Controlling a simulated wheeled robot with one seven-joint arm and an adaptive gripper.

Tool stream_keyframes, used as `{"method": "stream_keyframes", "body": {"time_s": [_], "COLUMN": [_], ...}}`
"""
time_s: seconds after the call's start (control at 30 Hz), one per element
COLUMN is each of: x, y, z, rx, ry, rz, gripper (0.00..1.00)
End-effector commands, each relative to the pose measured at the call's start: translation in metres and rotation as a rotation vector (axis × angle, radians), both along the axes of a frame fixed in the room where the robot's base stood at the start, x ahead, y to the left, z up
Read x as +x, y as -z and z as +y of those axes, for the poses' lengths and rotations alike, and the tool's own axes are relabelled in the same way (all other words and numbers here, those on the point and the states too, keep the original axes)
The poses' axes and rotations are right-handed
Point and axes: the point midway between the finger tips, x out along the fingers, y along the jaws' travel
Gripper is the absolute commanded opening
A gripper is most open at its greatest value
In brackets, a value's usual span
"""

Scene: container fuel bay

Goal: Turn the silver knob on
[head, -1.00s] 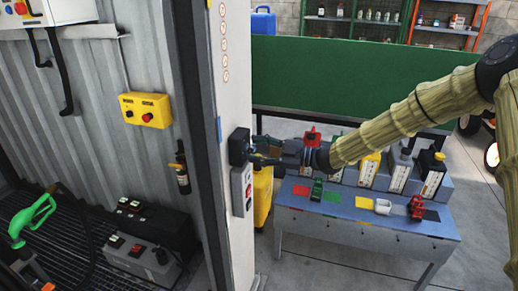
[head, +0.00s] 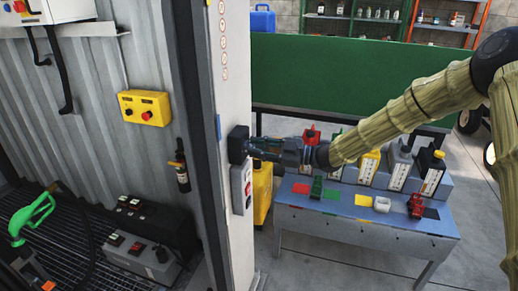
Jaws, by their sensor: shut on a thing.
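A black box (head: 238,145) is fixed to the edge of the pale post, above a small grey switch box. My gripper (head: 254,147) reaches in from the right, with its fingertips against the right side of the black box. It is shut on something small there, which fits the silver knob. The knob itself is hidden by the fingers and too small to make out, so its turn position cannot be told.
The grey switch box (head: 241,188) with a red button sits just below my gripper. A blue-grey table (head: 345,228) with bottles and coloured patches stands below my arm. A yellow button box (head: 145,108) and a green fuel nozzle (head: 32,212) are at left.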

Motion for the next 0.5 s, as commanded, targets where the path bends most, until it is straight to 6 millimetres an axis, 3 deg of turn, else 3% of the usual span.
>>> {"method": "stream_keyframes", "body": {"time_s": [0.5], "x": [-0.0004], "y": [-0.0006], "z": [0.0022], "rx": [0.140], "ry": [-0.003], "rz": [0.431], "gripper": [0.00]}}
